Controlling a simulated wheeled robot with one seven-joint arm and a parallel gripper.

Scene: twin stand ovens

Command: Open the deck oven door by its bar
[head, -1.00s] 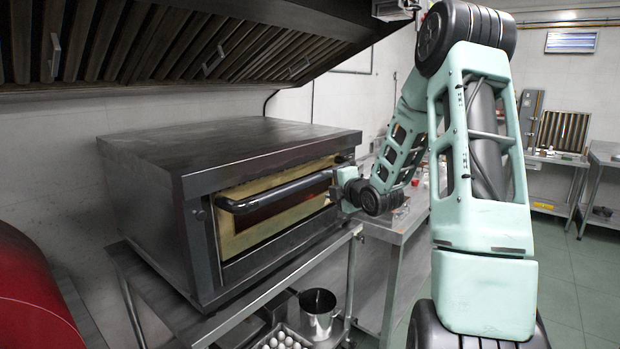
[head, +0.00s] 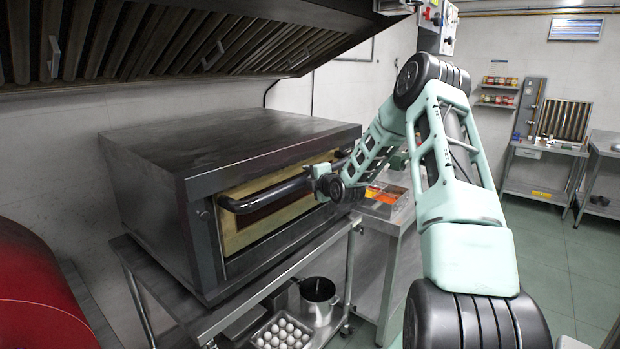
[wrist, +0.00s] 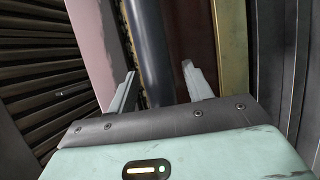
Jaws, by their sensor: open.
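The deck oven (head: 150,205) is a dark metal box on a steel stand, left of centre in the head view. Its door (head: 240,240) has a brass-coloured frame and a dark red pane, and looks shut. The thick black bar (head: 265,194) runs across the door's front. My gripper (head: 318,172) is at the right part of the bar; its fingers are too small to make out there. In the wrist view my gripper (wrist: 158,72) is open, with the bar (wrist: 150,50) passing between its two fingers. A gap shows on both sides, and neither finger clearly touches it.
A slatted hood (head: 200,45) hangs above the oven. The stand's lower shelf holds a tray of eggs (head: 282,332) and a steel pot (head: 318,296). A red rounded object (head: 35,290) is at the left. A steel table (head: 395,215) stands right of the oven, behind my arm.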

